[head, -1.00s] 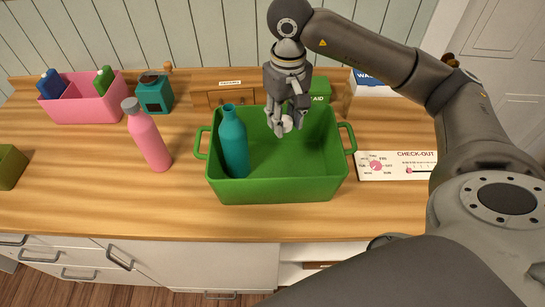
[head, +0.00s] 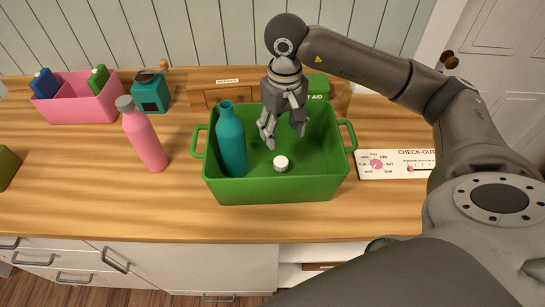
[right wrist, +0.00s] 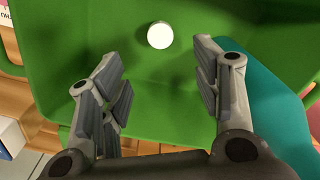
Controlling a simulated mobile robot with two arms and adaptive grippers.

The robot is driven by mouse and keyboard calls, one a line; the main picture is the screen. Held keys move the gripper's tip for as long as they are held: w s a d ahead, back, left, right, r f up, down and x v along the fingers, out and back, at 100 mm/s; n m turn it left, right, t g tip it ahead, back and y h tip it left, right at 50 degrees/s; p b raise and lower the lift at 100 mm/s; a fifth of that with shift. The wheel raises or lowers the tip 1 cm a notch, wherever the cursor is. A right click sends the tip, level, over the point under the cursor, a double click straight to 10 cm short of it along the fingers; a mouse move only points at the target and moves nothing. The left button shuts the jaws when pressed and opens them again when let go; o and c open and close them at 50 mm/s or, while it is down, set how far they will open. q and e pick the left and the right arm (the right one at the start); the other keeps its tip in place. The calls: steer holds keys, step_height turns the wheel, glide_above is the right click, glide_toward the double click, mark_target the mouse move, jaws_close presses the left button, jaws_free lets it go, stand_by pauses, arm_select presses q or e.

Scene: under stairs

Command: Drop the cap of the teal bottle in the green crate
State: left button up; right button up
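The green crate (head: 275,192) stands on the wooden counter. The teal bottle (head: 232,145) stands inside it at the left, its neck bare; its side also shows in the right wrist view (right wrist: 270,100). The small white cap (head: 281,163) is within the crate, to the right of the bottle and apart from it. In the right wrist view the cap (right wrist: 160,36) shows against the green inside; I cannot tell whether it rests on the crate floor. My right gripper (head: 284,138) is open and empty, pointing down over the crate, above the cap. My left gripper is out of view.
A pink bottle with a grey cap (head: 144,137) stands left of the crate. Behind it are a pink caddy (head: 80,106) and a teal box (head: 151,92). A white check-out board (head: 395,166) lies at the right.

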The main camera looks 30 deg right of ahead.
step_height(320, 180, up, 12)
stand_by(0.7)
stand_by(0.5)
